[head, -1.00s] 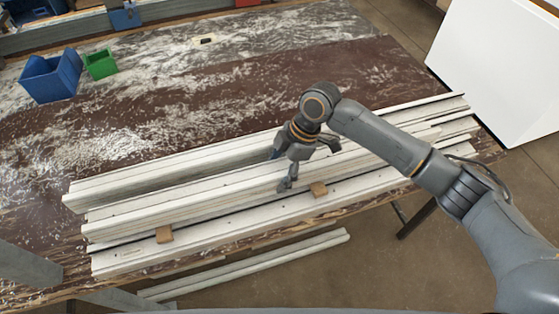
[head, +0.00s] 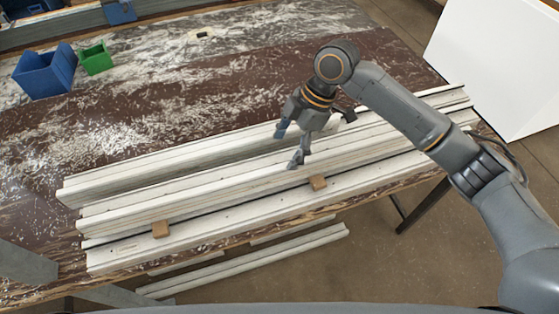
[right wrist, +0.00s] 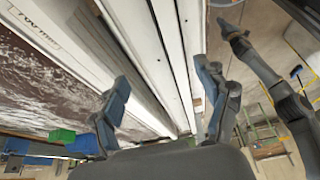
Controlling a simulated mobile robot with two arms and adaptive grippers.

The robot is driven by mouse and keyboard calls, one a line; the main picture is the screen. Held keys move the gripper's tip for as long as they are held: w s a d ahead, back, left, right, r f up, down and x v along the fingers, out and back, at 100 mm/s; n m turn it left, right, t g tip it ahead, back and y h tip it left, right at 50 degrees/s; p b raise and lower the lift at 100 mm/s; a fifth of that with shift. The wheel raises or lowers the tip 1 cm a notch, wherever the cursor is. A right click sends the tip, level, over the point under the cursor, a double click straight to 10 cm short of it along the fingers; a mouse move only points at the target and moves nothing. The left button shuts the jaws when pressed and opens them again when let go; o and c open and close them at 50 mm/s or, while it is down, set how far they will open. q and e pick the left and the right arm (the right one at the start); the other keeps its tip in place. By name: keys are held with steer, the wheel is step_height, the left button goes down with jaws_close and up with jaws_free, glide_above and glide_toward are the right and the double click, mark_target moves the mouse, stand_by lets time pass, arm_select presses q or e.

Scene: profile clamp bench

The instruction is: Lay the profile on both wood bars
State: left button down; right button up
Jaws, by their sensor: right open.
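Several long white profiles (head: 110,218) lie side by side on the bench. Two small brown wood bars, the left wood bar (head: 161,229) and the right wood bar (head: 317,183), stick out at the front from under one profile. That profile appears to lie across both, with a dark gap beneath it. My right gripper (head: 291,146) is open above the profiles, left of the right bar, and holds nothing. In the right wrist view its fingers (right wrist: 165,85) are spread with white profiles behind them. A dark arm, seemingly my left, shows there; its gripper tip (right wrist: 230,30) is unclear.
A blue bin (head: 45,70) and a green bin (head: 96,58) stand at the back left of the bench (head: 150,110). Another white profile (head: 250,262) lies low beyond the front edge. A white panel (head: 500,65) stands at the right.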

steer(key=v, duration=0.5)
steer(key=shift+d+r+b, duration=0.1)
steer(key=shift+r+b, duration=0.15)
steer(key=shift+b, duration=0.15)
